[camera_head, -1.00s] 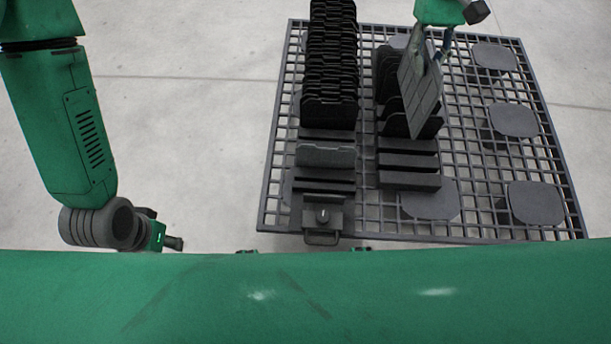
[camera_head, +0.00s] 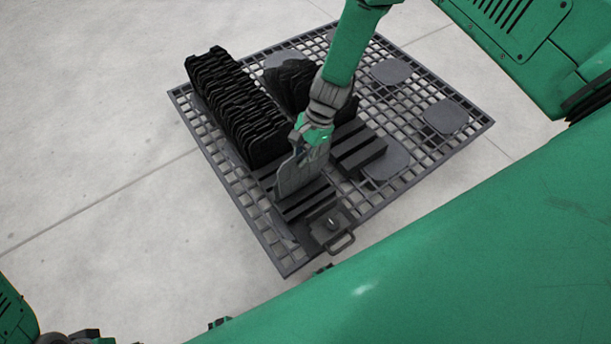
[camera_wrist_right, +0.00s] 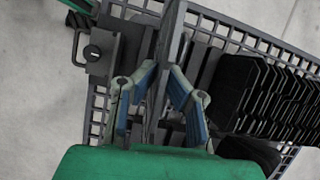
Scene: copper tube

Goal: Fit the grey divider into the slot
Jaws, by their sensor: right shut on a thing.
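My right gripper (camera_head: 308,142) is shut on the grey divider (camera_head: 298,176), a flat light plate. It holds the divider upright at the front end of the left row, over the dark slotted bars (camera_head: 305,205). In the right wrist view the divider (camera_wrist_right: 172,28) shows edge-on between the two fingers of the gripper (camera_wrist_right: 164,75). I cannot tell whether its lower edge is in a slot; the bottom is hard to make out. My left gripper (camera_head: 75,338) is only partly in view at the bottom left corner, and its jaws are unclear.
Several black dividers (camera_head: 238,108) stand packed in the left row, behind the held one. A second black row (camera_head: 290,82) is partly behind my right arm. A block with a knob and handle (camera_head: 331,228) is at the front of the grid platform (camera_head: 478,124). Round pads (camera_head: 445,117) lie right.

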